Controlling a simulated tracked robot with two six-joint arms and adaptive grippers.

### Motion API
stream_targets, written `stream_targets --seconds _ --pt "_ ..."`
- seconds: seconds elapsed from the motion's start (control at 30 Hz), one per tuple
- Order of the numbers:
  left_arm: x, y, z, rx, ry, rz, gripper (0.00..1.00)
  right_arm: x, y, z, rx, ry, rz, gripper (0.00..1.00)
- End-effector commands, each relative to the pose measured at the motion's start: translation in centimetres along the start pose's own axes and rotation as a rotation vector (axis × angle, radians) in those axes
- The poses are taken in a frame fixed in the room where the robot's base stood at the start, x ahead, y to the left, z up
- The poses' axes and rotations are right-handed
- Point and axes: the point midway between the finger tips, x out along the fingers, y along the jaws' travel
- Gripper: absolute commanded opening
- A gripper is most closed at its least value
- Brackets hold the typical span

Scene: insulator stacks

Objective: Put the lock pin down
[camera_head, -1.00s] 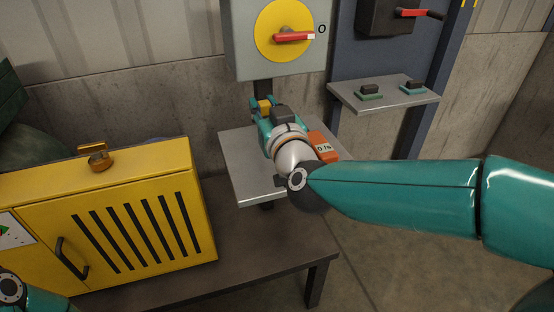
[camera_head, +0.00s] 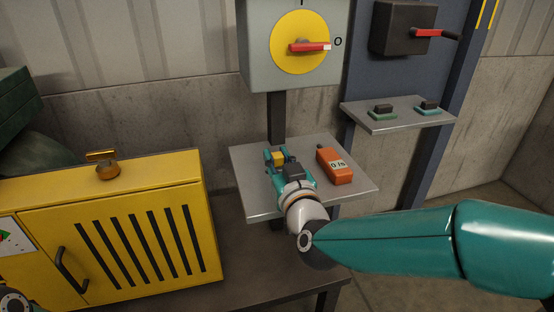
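My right gripper (camera_head: 279,156) reaches over the small grey shelf (camera_head: 258,206) below the yellow rotary switch. Its teal fingers are on either side of a small yellow piece (camera_head: 279,159), which I take to be the lock pin, and look shut on it. The piece is low at the shelf's back left part; I cannot tell whether it touches the surface. Its lower part is hidden by the gripper. My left gripper is out of view; only a bit of my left arm shows at the bottom left.
An orange meter (camera_head: 335,167) lies on the shelf, right of my gripper. The switch box (camera_head: 253,62) with its red handle (camera_head: 308,47) is above. A yellow cabinet (camera_head: 110,205) with a brass piece (camera_head: 106,167) on top stands left. Another shelf (camera_head: 395,120) holds two small blocks.

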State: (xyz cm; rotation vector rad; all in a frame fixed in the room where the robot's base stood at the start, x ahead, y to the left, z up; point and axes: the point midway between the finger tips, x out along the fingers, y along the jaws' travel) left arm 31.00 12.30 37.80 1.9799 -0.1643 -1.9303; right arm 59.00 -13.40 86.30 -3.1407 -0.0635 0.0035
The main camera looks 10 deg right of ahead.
Motion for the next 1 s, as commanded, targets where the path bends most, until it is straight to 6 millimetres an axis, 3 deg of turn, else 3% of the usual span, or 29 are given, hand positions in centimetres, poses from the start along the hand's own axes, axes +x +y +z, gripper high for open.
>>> stream_targets --seconds 0.03,0.13,0.57,0.77,1.0 --pt "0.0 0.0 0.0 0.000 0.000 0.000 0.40 0.0 0.0 0.0 0.000 0.000 0.000 0.33" --pt "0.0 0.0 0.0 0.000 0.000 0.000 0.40 0.0 0.0 0.0 0.000 0.000 0.001 0.48" --pt "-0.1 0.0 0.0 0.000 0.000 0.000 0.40 -0.7 0.0 -0.1 0.000 0.000 0.001 0.48" --pt "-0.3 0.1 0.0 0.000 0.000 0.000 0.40 -3.8 0.0 -0.2 0.000 0.001 -0.001 0.48" --pt "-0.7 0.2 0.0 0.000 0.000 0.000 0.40 -8.7 0.0 -0.2 0.000 0.002 0.000 0.48"
